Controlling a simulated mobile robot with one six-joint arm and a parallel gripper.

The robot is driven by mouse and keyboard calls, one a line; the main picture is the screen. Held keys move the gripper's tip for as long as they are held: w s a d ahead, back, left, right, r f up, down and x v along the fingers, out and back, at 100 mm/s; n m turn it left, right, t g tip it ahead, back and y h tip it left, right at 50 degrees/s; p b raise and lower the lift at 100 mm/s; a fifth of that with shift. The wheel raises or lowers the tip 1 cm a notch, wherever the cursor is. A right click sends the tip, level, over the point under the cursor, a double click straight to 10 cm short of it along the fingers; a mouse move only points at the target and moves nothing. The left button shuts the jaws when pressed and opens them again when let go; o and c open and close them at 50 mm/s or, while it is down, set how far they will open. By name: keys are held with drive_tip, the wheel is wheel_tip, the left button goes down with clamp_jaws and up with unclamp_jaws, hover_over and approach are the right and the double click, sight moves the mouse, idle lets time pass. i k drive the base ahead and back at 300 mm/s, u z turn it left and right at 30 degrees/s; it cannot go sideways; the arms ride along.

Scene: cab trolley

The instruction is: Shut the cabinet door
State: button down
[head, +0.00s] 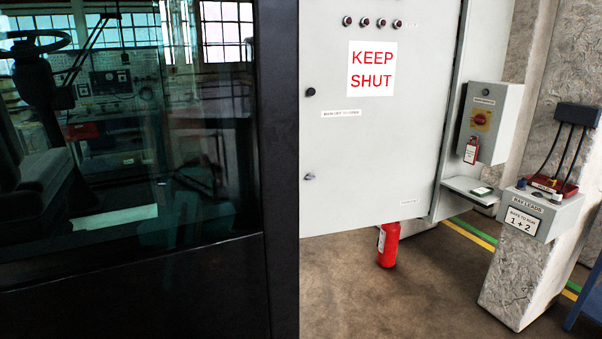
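The cabinet door (400,140) is a large pale grey panel in the middle of the head view. It bears a white sign with red letters, "KEEP SHUT" (371,69). A dark knob (310,92) and a small metal latch (309,177) sit near its left edge. A dark upright post hides that edge, and the top is out of frame. The cabinet's grey side (478,60) shows to the right of the door. I cannot tell from this view whether the door stands ajar. My gripper is not in view.
A dark cab with tinted glass (130,150) fills the left. A red cylinder (388,244) stands below the door. A switch box (489,120) and small shelf (468,188) are right of it. A pedestal (520,270) holds red-clamped leads.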

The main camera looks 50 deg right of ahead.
sight(383, 89)
drive_tip(key=z, duration=1.15)
drive_tip(key=k, duration=0.1)
drive_tip(key=u, duration=2.4)
drive_tip(key=k, duration=2.6)
drive_tip(key=z, duration=0.85)
